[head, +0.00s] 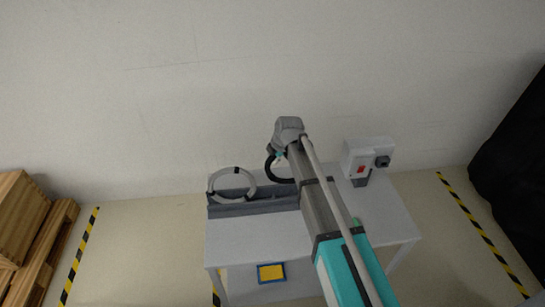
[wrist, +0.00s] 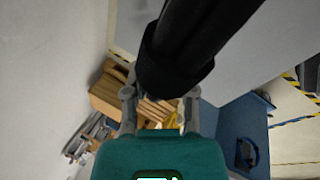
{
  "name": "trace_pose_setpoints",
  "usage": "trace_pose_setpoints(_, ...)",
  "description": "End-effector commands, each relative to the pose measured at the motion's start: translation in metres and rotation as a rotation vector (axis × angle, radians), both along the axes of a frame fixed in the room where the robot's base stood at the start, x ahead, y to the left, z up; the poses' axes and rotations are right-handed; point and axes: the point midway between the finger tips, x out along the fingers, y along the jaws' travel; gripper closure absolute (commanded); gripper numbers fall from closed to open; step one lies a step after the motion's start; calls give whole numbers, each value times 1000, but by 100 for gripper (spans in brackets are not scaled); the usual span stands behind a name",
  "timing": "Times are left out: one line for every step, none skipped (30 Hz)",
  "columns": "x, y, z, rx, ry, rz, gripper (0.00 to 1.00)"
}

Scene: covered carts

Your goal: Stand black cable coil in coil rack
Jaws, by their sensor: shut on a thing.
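The black cable coil (head: 270,172) shows in the head view as a dark ring, partly hidden by my arm, over the right part of the coil rack. My gripper (head: 279,156) is shut on it near its top. In the wrist view the black cable coil (wrist: 190,50) runs large from the top down between the fingers of my gripper (wrist: 160,103). The grey coil rack (head: 238,209) lies along the back left of the white table. I cannot tell whether the coil's lower edge touches the rack.
A light grey coil (head: 213,185) with black bands stands in the rack's left part. A grey box with a red switch (head: 361,169) stands at the table's back right. The white table (head: 255,235) is clear in front of the rack. Wooden crates (head: 22,220) stand far left.

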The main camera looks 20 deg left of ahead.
Motion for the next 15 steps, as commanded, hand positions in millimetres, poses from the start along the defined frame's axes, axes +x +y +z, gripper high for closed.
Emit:
trace_pose_setpoints(0,0,-4,0,0,1,100)
trace_pose_setpoints(0,0,-6,0,0,1,100)
trace_pose_setpoints(0,0,-7,0,0,1,100)
trace_pose_setpoints(0,0,-8,0,0,1,100)
trace_pose_setpoints(0,0,-10,0,0,1,100)
trace_pose_setpoints(0,0,-11,0,0,1,100)
trace_pose_setpoints(0,0,-13,0,0,1,100)
trace_pose_setpoints(0,0,-14,0,0,1,100)
trace_pose_setpoints(0,0,-16,0,0,1,100)
trace_pose_setpoints(0,0,-17,0,0,1,100)
trace_pose_setpoints(0,0,-18,0,0,1,100)
trace_pose_setpoints(0,1,-20,0,0,1,100)
trace_pose_setpoints(0,1,-21,0,0,1,100)
trace_pose_setpoints(0,1,-22,0,0,1,100)
trace_pose_setpoints(0,1,-24,0,0,1,100)
